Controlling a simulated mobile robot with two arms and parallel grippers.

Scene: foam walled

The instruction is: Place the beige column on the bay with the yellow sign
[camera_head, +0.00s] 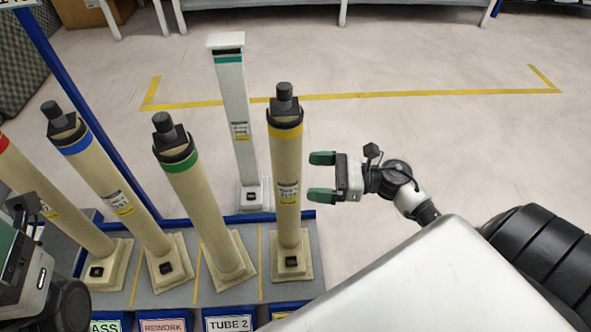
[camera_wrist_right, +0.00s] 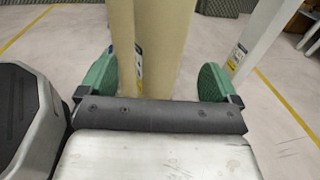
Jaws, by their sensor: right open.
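Several tall beige columns stand on square bases in a row of bays. They carry a red-banded top (camera_head: 5,150), a blue-banded top (camera_head: 75,145), a green-banded top (camera_head: 177,160) and a yellow-banded top (camera_head: 285,130). The yellow-banded column stands upright at the right end. My right gripper (camera_head: 322,177) is open and empty, just right of that column, its fingertips pointing at it with a small gap. In the right wrist view a beige column (camera_wrist_right: 165,45) shows ahead, between the open fingers. A yellow-edged sign (camera_head: 283,314) is mostly cut off. My left arm shows at the left edge; its fingers are unclear.
The bay platform (camera_head: 308,240) is grey with a blue edge and yellow dividers. Signs read REWORK (camera_head: 163,325) and TUBE 2 (camera_head: 228,324). A white column (camera_head: 235,120) stands behind. A blue post (camera_head: 85,110) leans at left. The right floor is clear.

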